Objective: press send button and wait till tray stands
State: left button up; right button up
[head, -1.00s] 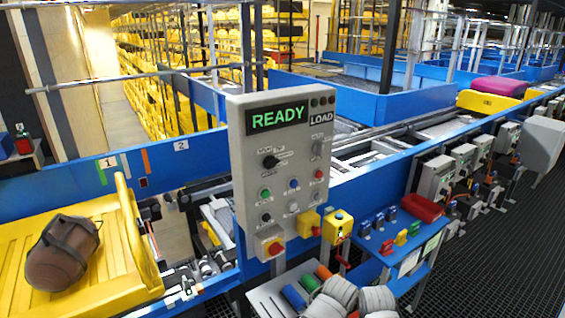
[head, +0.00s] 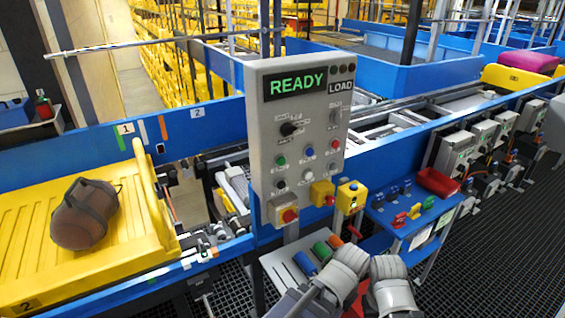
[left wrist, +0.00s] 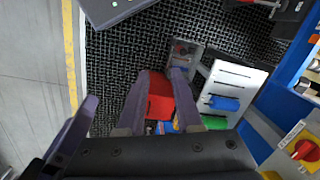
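The grey control panel (head: 262,130) stands upright in the middle of the head view. Its display (head: 297,83) reads READY in green, with LOAD beside it. Below are a black knob and several green, blue, red, black and white buttons; their labels are too small to read. The yellow tray (head: 30,205) lies at the left on the blue line, with a brown bag (head: 85,213) on it.
A grey rack (head: 285,268) stands below.

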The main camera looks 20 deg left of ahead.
pick_arm(q)
grip_shut()
dwell(1.4)
